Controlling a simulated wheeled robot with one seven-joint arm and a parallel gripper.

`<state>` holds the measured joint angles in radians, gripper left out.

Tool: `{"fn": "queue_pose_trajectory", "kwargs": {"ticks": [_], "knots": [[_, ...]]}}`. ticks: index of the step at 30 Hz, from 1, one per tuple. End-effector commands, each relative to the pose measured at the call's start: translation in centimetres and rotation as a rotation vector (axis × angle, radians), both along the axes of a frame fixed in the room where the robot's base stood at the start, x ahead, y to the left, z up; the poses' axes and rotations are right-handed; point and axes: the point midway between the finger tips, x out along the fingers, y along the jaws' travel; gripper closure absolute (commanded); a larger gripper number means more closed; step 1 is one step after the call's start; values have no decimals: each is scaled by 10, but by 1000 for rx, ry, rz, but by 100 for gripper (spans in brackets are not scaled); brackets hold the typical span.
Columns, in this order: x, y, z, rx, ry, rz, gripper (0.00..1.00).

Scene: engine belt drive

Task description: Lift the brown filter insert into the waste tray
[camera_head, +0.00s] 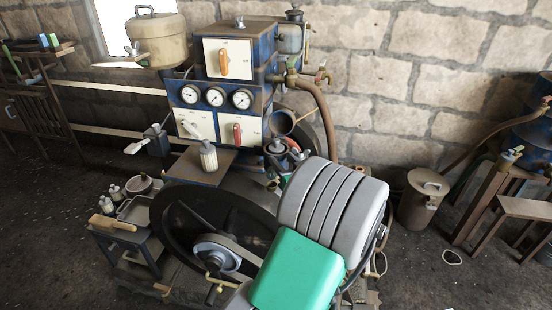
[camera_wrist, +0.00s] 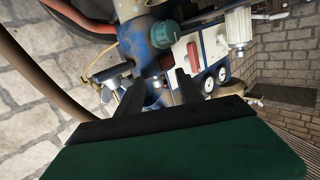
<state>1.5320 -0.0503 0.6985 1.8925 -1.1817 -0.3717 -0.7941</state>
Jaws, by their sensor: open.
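I cannot pick out the brown filter insert for certain in either view. In the head view my grey and green arm hides most of the gripper.
A white pleated cylinder (camera_head: 208,156) stands on the engine's ledge. A large dark flywheel (camera_head: 180,225) is below it. The side table (camera_head: 118,238) also holds a pot, small bottles and a wooden-handled tool. A lidded brown can (camera_head: 423,198) stands on the floor at the right.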

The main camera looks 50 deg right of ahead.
Motion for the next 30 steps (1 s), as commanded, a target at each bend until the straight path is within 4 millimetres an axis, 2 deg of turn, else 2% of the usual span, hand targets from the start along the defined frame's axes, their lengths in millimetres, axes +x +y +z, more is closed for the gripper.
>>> {"fn": "queue_pose_trajectory", "kwargs": {"ticks": [3, 5, 14, 19, 26, 30], "knots": [[-5, -10, 20, -93, -32, -40, 56], [-2, -14, 24, -110, -38, -46, 56], [40, -33, 31, -112, -38, -43, 56], [62, -46, 29, -111, -37, -45, 56], [64, -48, 27, -110, -37, -47, 56], [64, -47, 27, -110, -37, -47, 67]]}}
